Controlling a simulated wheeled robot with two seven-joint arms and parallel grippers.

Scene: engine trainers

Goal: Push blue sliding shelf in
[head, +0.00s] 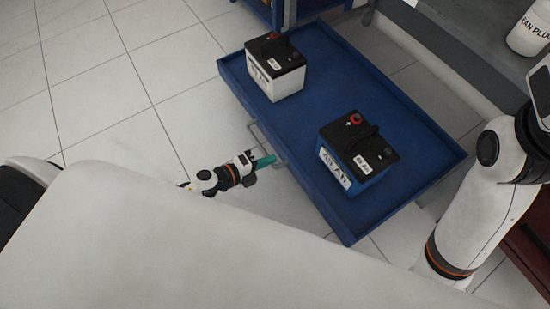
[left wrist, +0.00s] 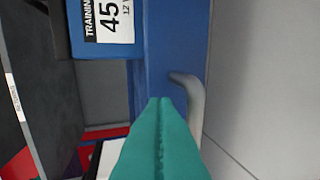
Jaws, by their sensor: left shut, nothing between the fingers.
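The blue sliding shelf (head: 318,113) is pulled out from a blue frame, and two batteries stand on it. Its grey handle (head: 268,143) is on the front edge facing me. My left gripper (head: 268,161) has teal fingers, shut with nothing between them. Its tips are at the handle in the head view; I cannot tell whether they touch. In the left wrist view the teal fingers (left wrist: 160,130) point at the shelf's blue front (left wrist: 165,50), beside the grey handle (left wrist: 190,95). Part of my right arm shows at the right, but its gripper is not in view.
A white and black battery (head: 275,75) and a blue and black battery (head: 352,165) stand upright on the shelf. A grey bench edge (head: 440,60) with a white container (head: 530,28) is at upper right. The tiled floor (head: 120,90) at left is clear.

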